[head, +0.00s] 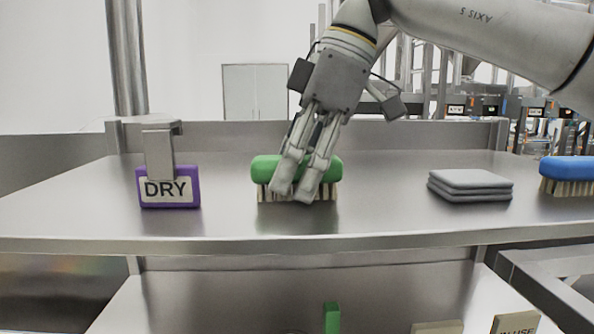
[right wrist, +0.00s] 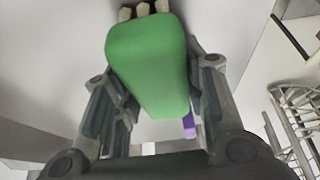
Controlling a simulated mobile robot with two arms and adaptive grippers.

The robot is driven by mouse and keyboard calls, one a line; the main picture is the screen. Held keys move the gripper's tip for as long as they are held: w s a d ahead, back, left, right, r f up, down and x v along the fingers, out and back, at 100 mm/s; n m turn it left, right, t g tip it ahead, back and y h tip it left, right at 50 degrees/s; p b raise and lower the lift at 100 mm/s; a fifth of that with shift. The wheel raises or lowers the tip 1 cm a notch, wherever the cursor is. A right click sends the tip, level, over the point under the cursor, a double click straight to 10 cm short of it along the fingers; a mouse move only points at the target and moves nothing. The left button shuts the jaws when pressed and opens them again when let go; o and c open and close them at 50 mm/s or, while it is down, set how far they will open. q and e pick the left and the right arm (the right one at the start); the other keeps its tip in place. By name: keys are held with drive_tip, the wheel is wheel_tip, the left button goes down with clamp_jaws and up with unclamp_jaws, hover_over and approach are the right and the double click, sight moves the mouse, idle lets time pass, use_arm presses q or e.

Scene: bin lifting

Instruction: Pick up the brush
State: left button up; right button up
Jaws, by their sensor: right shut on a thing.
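The green brush (head: 264,170) with pale bristles stands upright, bristles down, in the middle of the steel shelf (head: 370,224). My right gripper (head: 293,190) reaches down to it from above and is shut on it, with fingers in front of the green body. In the right wrist view the green brush (right wrist: 150,65) fills the space between the fingers of my right gripper (right wrist: 150,105). From these views I cannot tell whether the bristles still touch the shelf. My left gripper is not in view.
A stack of grey cloths (head: 469,185) and a blue brush (head: 568,170) lie to the right. Shelf room is clear on both sides of the green brush. A lower shelf holds small items.

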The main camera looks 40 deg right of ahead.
drive_tip(key=shift+w+d+r, duration=0.1)
drive_tip(key=shift+w+r, duration=0.1)
drive_tip(key=shift+r, duration=0.95)
drive_tip(key=s+a+r, duration=0.6)
drive_tip(key=s+r, duration=0.4)
drive_tip(key=s, duration=0.3)
drive_tip(key=shift+r, duration=0.4)
drive_tip(key=shift+s, duration=0.1)
